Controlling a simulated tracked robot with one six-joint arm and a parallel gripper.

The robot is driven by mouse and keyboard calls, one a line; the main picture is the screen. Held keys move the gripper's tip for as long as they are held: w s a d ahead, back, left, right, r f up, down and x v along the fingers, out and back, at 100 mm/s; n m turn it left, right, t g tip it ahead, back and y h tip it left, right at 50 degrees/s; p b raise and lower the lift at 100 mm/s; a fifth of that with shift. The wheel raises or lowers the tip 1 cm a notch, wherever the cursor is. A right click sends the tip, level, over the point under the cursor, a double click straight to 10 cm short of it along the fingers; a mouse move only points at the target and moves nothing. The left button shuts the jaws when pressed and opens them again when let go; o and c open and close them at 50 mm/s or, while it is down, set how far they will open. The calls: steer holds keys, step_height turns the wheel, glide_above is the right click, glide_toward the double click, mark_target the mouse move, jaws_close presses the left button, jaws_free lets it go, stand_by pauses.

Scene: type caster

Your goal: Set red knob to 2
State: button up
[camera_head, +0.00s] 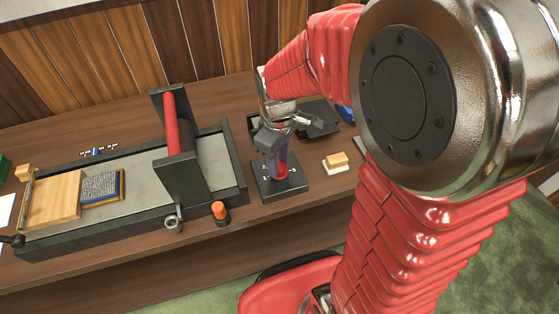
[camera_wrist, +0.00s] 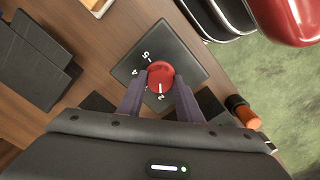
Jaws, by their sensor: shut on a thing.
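The red knob (camera_wrist: 160,75) sits on a dark square dial plate (camera_wrist: 187,60) with white numerals around it; a 5, a 4 and a 2 are readable in the wrist view. A white line on the knob's near side points toward the 2. My gripper (camera_wrist: 159,83) is shut on the knob, with one purple-grey finger on each side. The head view also shows the red knob (camera_head: 282,170) low between the fingers, partly hidden by them, and the dial plate (camera_head: 291,185) on the bench.
A long grey tray bed (camera_head: 140,175) with a red-and-black roller (camera_head: 177,120) stands left of the dial. An orange-topped knob (camera_head: 219,210) is near the front edge. A small wooden-topped block (camera_head: 336,160) lies right of the dial.

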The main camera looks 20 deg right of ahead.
steer(key=o, duration=1)
steer(key=shift+o, duration=0.2)
step_height(320, 180, up, 14)
steer(key=shift+f, duration=0.15)
stand_by(0.4)
